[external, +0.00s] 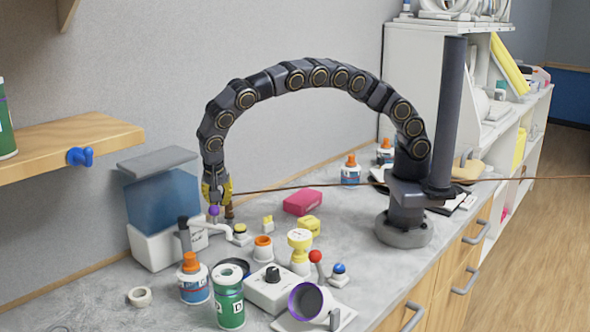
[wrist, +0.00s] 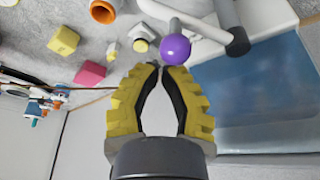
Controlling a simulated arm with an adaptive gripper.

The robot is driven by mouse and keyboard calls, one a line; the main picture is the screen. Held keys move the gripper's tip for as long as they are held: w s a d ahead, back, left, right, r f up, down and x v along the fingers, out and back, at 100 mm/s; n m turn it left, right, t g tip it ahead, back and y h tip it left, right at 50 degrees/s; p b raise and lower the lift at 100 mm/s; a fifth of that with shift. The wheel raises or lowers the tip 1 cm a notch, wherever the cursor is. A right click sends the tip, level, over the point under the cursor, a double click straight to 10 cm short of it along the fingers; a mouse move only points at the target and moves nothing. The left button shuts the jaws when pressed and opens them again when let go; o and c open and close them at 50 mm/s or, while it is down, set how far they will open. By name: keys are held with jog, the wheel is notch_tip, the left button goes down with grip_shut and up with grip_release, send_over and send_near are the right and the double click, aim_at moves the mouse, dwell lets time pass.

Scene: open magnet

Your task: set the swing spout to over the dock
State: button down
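The swing spout (external: 213,225) is a pale pipe with a dark grey upright, in front of the blue-windowed tank. A purple ball (external: 214,211) stands on its arm. In the wrist view the ball (wrist: 176,48) sits just beyond my fingertips, with the pale pipe (wrist: 200,27) running from it to the grey upright (wrist: 238,42). My gripper (external: 216,199) points down at the ball. In the wrist view its yellow fingertips (wrist: 162,67) meet, with no object between them. Whether they touch the ball is unclear. I cannot tell which thing is the dock.
The tank (external: 165,205) stands left of the spout. A green can (external: 229,296), an orange-capped bottle (external: 194,280), a white dial box (external: 271,288) and a yellow valve-like piece (external: 300,245) stand in front and right. A pink block (external: 302,202) lies behind. A wooden shelf (external: 75,143) juts out at left.

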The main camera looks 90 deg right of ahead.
jog(key=v, duration=0.8)
jog(key=shift+w+a+r, duration=0.15)
jog(key=shift+a+r, duration=0.05)
jog(key=shift+r, duration=0.15)
jog(key=shift+a+r, duration=0.2)
jog(key=shift+r, duration=0.45)
